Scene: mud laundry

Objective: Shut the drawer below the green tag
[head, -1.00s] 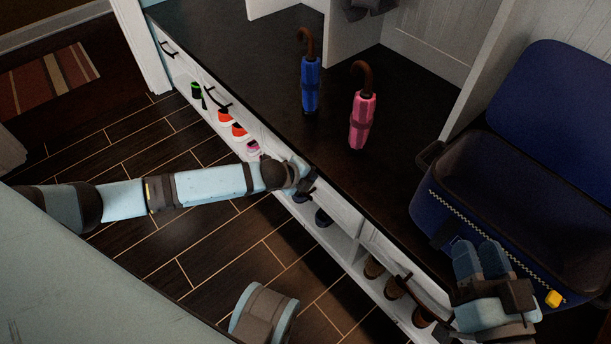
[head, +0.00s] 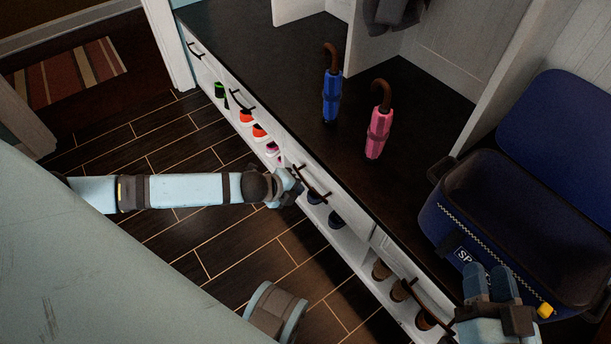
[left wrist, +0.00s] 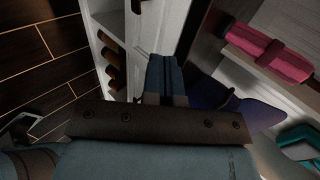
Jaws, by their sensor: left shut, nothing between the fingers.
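A long white bench cabinet has a row of drawers along its front. Dark handles show on the far drawer (head: 196,51), the second drawer (head: 241,100), the middle drawer (head: 342,207) and the near drawer (head: 405,264). No drawer is clearly pulled out; a small offset cannot be told. I cannot make out a green tag; a small green thing (head: 219,90) shows in the cubby row under the drawers. My left gripper (head: 294,186) is shut and empty, just in front of the middle drawer's handle; its fingers also show in the left wrist view (left wrist: 166,75). My right gripper (head: 489,282) is open beside the suitcase.
A blue umbrella (head: 331,97) and a pink umbrella (head: 378,130) stand on the dark bench top (head: 290,80). An open blue suitcase (head: 475,215) sits at the right. Shoes (head: 260,131) fill the cubbies. The wooden floor (head: 200,235) before the cabinet is clear.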

